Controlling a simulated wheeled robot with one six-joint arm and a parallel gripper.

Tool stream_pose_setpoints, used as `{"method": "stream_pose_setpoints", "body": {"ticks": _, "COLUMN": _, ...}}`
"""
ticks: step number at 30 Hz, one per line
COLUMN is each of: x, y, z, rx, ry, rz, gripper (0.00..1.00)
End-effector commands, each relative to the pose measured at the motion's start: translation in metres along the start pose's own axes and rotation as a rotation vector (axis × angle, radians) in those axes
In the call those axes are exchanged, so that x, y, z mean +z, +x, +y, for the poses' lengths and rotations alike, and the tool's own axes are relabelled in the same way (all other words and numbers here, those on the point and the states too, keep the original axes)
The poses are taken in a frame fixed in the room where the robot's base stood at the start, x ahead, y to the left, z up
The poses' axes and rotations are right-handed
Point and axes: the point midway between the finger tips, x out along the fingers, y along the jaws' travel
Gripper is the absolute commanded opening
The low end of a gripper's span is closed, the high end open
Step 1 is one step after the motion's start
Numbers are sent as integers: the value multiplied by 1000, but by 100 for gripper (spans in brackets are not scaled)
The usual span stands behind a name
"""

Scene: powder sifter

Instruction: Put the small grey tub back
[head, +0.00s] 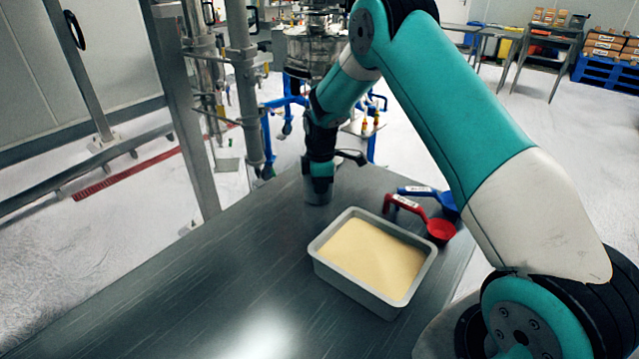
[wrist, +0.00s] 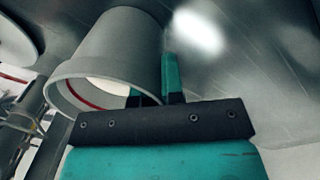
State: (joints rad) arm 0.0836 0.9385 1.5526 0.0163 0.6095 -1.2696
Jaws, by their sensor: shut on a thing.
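The small grey tub (head: 317,193) is at the far end of the metal table (head: 190,290), below my gripper (head: 320,176) in the head view. In the wrist view the tub (wrist: 120,50) is a smooth grey cylinder with a wide rim; a pale area and a red line show within the rim. My gripper (wrist: 158,88) is shut on the tub's wall near the rim, one finger showing along its outer side and the other partly hidden. Whether the tub's base touches the table is hard to tell.
A grey rectangular tray (head: 350,283) of pale yellow powder stands nearer on the table. A red scoop (head: 438,230) and a blue scoop (head: 447,204) lie to its right. A metal frame with pipes (head: 240,80) rises beyond the table. The table's left front is clear.

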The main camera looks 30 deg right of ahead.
Motion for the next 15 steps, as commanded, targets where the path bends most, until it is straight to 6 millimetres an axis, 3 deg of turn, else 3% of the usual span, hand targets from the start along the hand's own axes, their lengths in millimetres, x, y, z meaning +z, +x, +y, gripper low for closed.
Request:
{"method": "stream_pose_setpoints", "body": {"ticks": 6, "x": 0, "y": 3, "z": 0, "rx": 1, "ry": 0, "rz": 0, "gripper": 0}}
{"method": "stream_pose_setpoints", "body": {"ticks": 7, "x": 0, "y": 3, "z": 0, "rx": 0, "ry": 0, "rz": 0, "gripper": 13}}
{"method": "stream_pose_setpoints", "body": {"ticks": 10, "x": 0, "y": 2, "z": 0, "rx": 0, "ry": 0, "rz": 0, "gripper": 34}}
{"method": "stream_pose_setpoints", "body": {"ticks": 15, "x": 0, "y": 2, "z": 0, "rx": 0, "ry": 0, "rz": 0, "gripper": 34}}
